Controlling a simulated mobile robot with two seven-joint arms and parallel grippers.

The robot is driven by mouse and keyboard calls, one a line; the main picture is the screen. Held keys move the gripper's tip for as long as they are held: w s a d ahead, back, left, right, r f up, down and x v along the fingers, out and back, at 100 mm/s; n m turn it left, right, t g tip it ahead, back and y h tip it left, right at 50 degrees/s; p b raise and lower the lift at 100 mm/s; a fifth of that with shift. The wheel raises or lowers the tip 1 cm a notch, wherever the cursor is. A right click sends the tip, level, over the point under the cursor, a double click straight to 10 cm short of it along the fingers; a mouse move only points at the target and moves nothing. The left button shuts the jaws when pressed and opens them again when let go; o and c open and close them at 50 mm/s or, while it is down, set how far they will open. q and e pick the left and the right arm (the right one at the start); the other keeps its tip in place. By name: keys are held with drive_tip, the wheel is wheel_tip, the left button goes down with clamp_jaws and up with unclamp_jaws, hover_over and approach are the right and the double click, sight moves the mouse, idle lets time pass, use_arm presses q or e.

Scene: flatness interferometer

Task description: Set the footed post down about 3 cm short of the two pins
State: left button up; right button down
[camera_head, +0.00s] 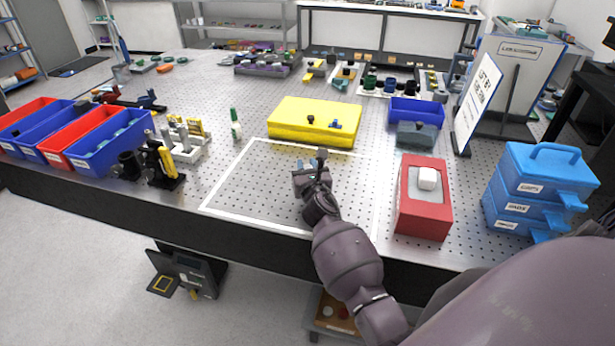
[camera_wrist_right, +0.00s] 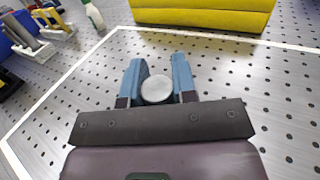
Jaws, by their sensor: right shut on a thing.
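My right gripper (camera_head: 311,165) is over the white-outlined area of the perforated bench, in front of the yellow case. In the right wrist view its two blue fingers (camera_wrist_right: 158,72) are closed on the footed post (camera_wrist_right: 156,90), of which only the round, light grey end shows between them. The post's foot is hidden, so I cannot tell whether it touches the bench. I cannot make out the two pins in either view. My left gripper is not in view.
The yellow case (camera_head: 313,122) stands just behind the outlined area (camera_head: 250,185). A red box with a white block (camera_head: 427,179) is to the right, blue stacked drawers (camera_head: 535,190) beyond it. A small white-and-green bottle (camera_head: 235,124) and optical mounts (camera_head: 160,165) are left.

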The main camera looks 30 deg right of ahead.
drive_tip(key=a+r+n+y+p, duration=0.1)
drive_tip(key=a+r+p, duration=0.1)
drive_tip(key=r, duration=0.9)
drive_tip(key=a+r+y+p, duration=0.1)
drive_tip(key=r+p, duration=0.2)
drive_tip(key=r, duration=0.8)
use_arm(q)
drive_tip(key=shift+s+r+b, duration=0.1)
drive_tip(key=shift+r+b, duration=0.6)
drive_tip(key=shift+b, duration=0.9)
use_arm(e)
drive_tip(key=s+a+f+n+t+y, duration=0.1)
drive_tip(key=s+a+f+n+y, duration=0.2)
drive_tip(key=s+a+f, duration=1)
drive_tip(key=shift+s+a+y, duration=0.9)
drive_tip(key=shift+a, duration=0.05)
